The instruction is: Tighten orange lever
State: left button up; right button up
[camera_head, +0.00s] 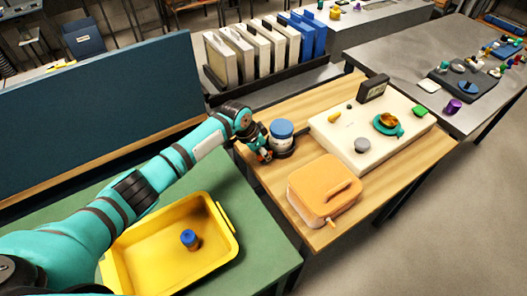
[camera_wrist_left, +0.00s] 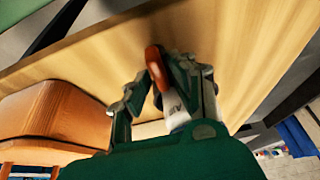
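The orange lever (camera_wrist_left: 155,62) shows in the left wrist view as a rounded red-orange piece between the fingertips of my left gripper (camera_wrist_left: 157,80). The fingers lean in on both sides of it; whether both touch it I cannot tell. A white part with dark lettering (camera_wrist_left: 177,108) sits just below the lever. In the head view my left gripper (camera_head: 263,154) is low beside a blue-lidded jar (camera_head: 281,136) on a dark base, at the left edge of the wooden table, with a small orange spot at its fingers. My right gripper is not in view.
An orange case (camera_head: 323,188) stands close to the right of the gripper. A white panel (camera_head: 345,140) with knobs lies behind it on the wooden table (camera_head: 268,178). A yellow tray (camera_head: 140,235) holds a small blue-capped bottle (camera_head: 190,239). A rack of upright panels (camera_head: 250,55) stands at the back.

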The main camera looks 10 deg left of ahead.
pick_arm(q)
jog(key=v, duration=1.2)
jog(key=shift+d, duration=0.1)
